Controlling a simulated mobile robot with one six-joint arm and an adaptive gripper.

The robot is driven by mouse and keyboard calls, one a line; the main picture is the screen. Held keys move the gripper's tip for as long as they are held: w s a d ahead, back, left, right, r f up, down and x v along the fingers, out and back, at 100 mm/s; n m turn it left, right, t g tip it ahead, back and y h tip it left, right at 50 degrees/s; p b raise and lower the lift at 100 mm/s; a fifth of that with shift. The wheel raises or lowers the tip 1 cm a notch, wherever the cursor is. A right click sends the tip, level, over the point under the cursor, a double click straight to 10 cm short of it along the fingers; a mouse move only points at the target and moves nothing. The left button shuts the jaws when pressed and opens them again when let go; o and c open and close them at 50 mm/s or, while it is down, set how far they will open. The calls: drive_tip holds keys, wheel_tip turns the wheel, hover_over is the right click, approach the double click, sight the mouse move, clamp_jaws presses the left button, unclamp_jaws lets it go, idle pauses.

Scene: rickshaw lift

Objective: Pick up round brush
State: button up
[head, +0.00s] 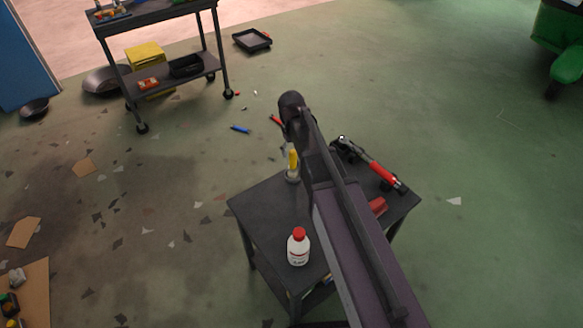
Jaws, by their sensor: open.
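A small upright item with a yellow handle and a pale round lower end, which looks like the round brush (292,161), stands at the far left edge of the dark table (262,205). My dark arm rises from the bottom right across the table and passes just right of the brush. The arm's links cover part of the tabletop. I cannot make out my gripper's fingers; they seem hidden behind the arm. Nothing is seen touching the brush.
A white bottle with a red cap (298,248) stands at the table's front. A red and black tool (372,167) lies on the right, near a partly hidden red item (378,206). A cart (160,20) stands back left. Small tools and scraps litter the floor; the right floor is mostly clear.

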sight(293, 159)
drive_tip(key=shift+f, duration=0.15)
drive_tip(key=f+b, duration=0.3)
drive_tip(key=shift+w+a, duration=0.15)
drive_tip(key=shift+a, duration=0.05)
drive_tip(key=shift+f+b, duration=1)
drive_tip(key=shift+b, duration=0.15)
clamp_jaws()
